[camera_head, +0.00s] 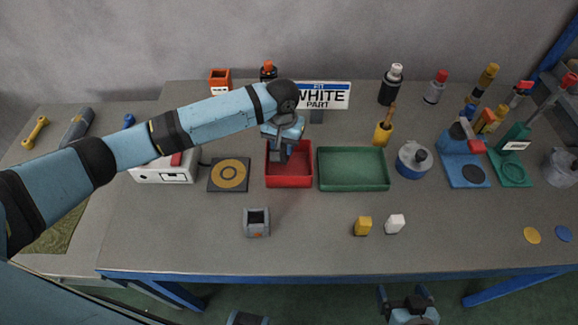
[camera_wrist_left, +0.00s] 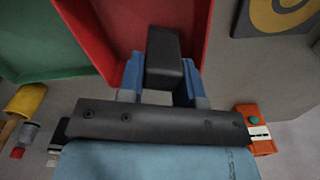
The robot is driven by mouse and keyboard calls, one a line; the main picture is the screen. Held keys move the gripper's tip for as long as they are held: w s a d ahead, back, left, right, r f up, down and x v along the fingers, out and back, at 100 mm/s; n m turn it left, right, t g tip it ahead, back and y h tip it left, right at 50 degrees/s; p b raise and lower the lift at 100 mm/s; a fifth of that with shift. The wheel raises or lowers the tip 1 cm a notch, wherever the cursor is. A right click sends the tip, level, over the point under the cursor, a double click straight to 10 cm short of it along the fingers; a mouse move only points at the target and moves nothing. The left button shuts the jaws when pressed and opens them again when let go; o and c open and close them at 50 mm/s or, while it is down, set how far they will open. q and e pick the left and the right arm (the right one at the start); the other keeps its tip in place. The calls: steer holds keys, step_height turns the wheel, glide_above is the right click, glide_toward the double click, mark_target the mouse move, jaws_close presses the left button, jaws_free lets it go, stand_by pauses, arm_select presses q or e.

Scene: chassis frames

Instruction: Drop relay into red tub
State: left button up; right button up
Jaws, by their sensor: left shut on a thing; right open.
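The red tub (camera_head: 289,182) stands in the middle of the table, left of a green tray. My left gripper (camera_head: 284,150) is over the tub and points down. It is shut on a dark block, seemingly the relay (camera_wrist_left: 164,58), which sits between the blue fingers (camera_wrist_left: 160,82) in the left wrist view. The red tub (camera_wrist_left: 100,40) lies beyond the block there. I cannot tell how high the block is above the tub floor. My right gripper (camera_head: 406,292) is open and empty at the bottom, in front of the table.
The green tray (camera_head: 353,184) adjoins the tub on the right. A dark mat with an orange ring (camera_head: 229,175) lies to the left. A sign (camera_head: 323,96) stands behind. A grey holder (camera_head: 256,222), a yellow block (camera_head: 363,226) and a white block (camera_head: 395,224) stand in front.

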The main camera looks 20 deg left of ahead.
arm_select(q)
steer(key=o, duration=1)
step_height(320, 180, up, 14)
steer(key=shift+f, duration=0.15)
